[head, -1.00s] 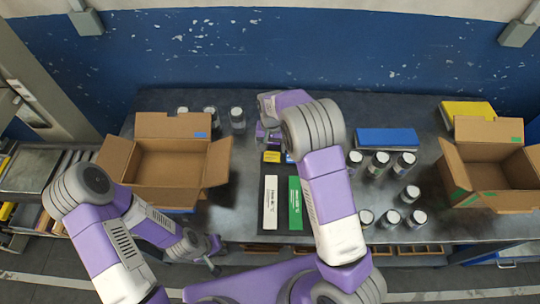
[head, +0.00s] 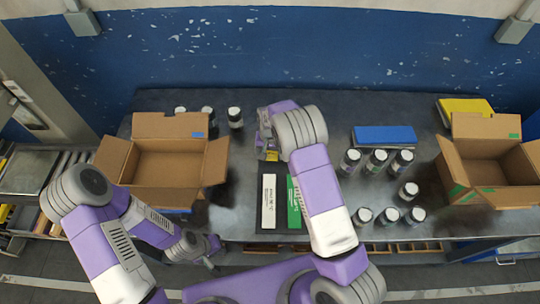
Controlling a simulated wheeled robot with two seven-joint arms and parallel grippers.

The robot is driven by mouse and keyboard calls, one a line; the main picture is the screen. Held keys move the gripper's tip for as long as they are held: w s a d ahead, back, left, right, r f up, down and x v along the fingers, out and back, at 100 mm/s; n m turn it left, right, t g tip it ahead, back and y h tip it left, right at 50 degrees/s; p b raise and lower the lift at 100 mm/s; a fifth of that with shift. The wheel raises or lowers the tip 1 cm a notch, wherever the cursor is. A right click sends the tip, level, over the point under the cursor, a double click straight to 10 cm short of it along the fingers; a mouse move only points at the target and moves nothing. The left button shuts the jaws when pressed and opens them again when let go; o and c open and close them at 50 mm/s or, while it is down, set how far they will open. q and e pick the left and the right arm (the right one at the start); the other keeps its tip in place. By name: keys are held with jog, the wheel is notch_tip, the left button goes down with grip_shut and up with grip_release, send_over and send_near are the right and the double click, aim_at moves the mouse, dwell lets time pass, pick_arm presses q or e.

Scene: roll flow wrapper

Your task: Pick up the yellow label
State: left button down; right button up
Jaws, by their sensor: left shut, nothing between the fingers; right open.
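The yellow label (head: 272,155) shows as a small yellow patch at the fingers of my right gripper (head: 267,148), mostly covered by it. The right gripper is open and points down at the label, above the far end of the dark mat. I cannot tell whether the fingers touch the label. My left gripper (head: 209,259) is shut and empty, low in front of the table's front edge, well away from the label.
A white box (head: 269,201) and a green box (head: 294,203) lie near the label. Open cartons stand at the left (head: 170,165) and right (head: 490,168). Bare table (head: 330,105) lies behind.

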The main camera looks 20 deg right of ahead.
jog(key=shift+f, duration=0.25)
dwell(0.4)
jog(key=c, duration=0.8)
